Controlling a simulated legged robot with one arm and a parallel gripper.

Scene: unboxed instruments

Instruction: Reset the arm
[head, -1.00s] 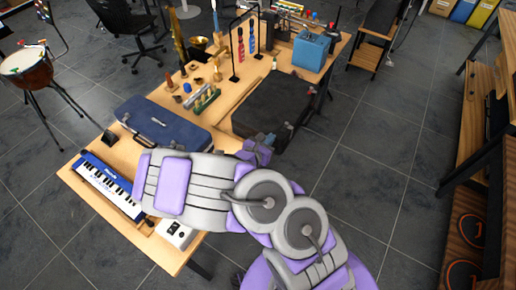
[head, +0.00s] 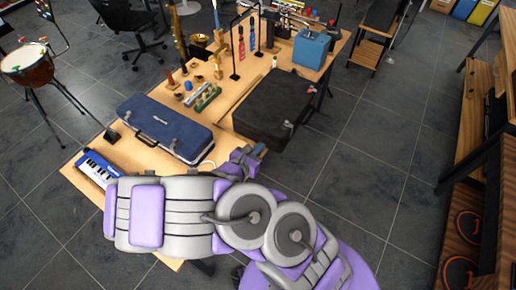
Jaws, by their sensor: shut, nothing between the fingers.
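My grey and purple arm reaches in from the bottom of the head view and is bent, its elbow side over the near left table corner. My gripper (head: 246,159) shows small beyond the arm, between the blue case and the black case. It is shut and holds nothing. Its fingers are small and partly hidden. The dark blue case (head: 165,126) lies closed on the table to its left. The black case (head: 272,108) is just above and to its right.
The blue keyboard (head: 97,168) is partly covered by my arm. The wooden table (head: 70,172) holds several small instruments and a light blue box (head: 311,49) farther back. A drum (head: 27,65) stands at left and a wooden shelf (head: 468,150) at right.

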